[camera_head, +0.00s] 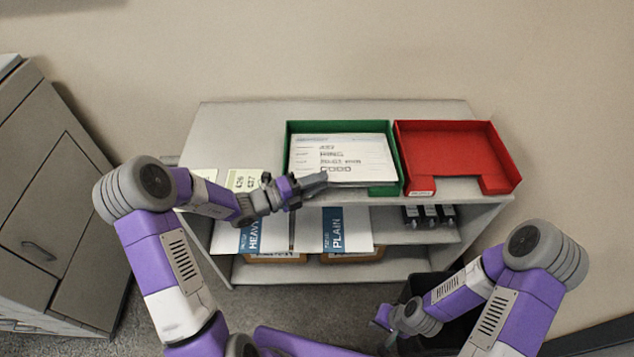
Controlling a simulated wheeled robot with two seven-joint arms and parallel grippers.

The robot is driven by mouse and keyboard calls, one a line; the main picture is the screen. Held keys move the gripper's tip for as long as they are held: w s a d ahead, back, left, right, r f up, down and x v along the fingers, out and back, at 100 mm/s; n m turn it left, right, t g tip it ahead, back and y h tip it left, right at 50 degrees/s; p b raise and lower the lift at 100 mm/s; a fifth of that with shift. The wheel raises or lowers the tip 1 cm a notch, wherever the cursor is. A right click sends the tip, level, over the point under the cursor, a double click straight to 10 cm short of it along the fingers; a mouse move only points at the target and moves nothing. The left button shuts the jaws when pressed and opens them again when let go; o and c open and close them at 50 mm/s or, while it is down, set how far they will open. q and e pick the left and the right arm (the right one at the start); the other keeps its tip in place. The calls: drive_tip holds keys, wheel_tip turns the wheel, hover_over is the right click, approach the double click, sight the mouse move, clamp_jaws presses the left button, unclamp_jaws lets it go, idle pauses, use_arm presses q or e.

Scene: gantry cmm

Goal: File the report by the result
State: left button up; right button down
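The report (345,152), a white sheet with several lines of print, lies in the green tray (394,148) on the shelf top. Its large bottom line seems to read GOOD, but the print is blurred. The red tray (456,146) stands empty to the right of the green one. My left gripper (318,184) is at the front edge of the green tray, its fingertips at the report's lower left edge. Whether the fingers grip the paper cannot be seen. My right gripper (384,322) hangs low in front of the shelf, its fingers hardly visible.
Pale cards (240,180) lie on the shelf top at left. Below are paper packs marked HEAVY (251,232) and PLAIN (335,232), and several dark binders (428,215). Grey drawers (50,200) stand at left. A dark bin (455,325) stands near my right arm.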

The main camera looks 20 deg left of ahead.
use_arm(q)
drive_tip(key=shift+w+a+f, duration=0.15)
drive_tip(key=shift+w+a, duration=0.05)
drive_tip(key=shift+a, duration=0.05)
drive_tip(key=o, duration=0.6)
